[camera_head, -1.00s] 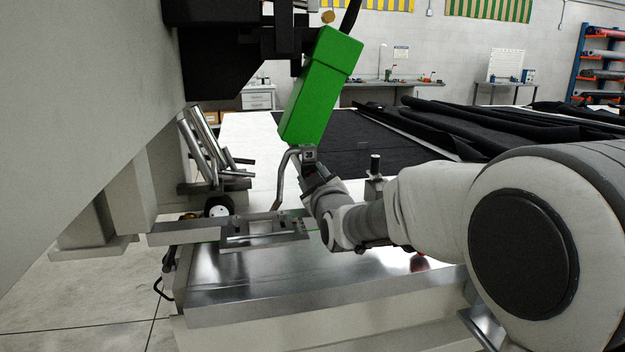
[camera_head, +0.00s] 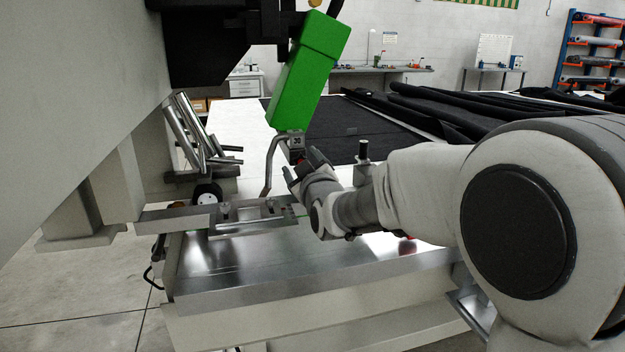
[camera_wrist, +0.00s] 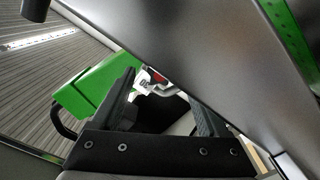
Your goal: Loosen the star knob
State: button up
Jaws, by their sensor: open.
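My gripper (camera_head: 302,168) is open, just below and to the right of the green welder head (camera_head: 307,75). A small block with a number label (camera_head: 296,142) and a bent grey tube (camera_head: 268,165) sit under that head. A small red part, possibly the star knob, shows between my fingers in the wrist view (camera_wrist: 159,77), beside the white number label (camera_wrist: 145,83). Its star shape cannot be made out. My open fingers (camera_wrist: 165,88) point toward it, and I cannot tell whether they touch it. The green head (camera_wrist: 88,90) is at left there.
A large grey panel (camera_wrist: 190,45) crosses the wrist view close to my fingers. A metal bed (camera_head: 230,265) with a flat bracket (camera_head: 180,218) lies below. A short black-topped post (camera_head: 363,152) stands right of my gripper. Black fabric (camera_head: 440,110) covers the table behind.

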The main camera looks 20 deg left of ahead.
jog(key=p+v, duration=0.1)
jog(key=v, duration=1.5)
jog(key=shift+s+d, duration=0.25)
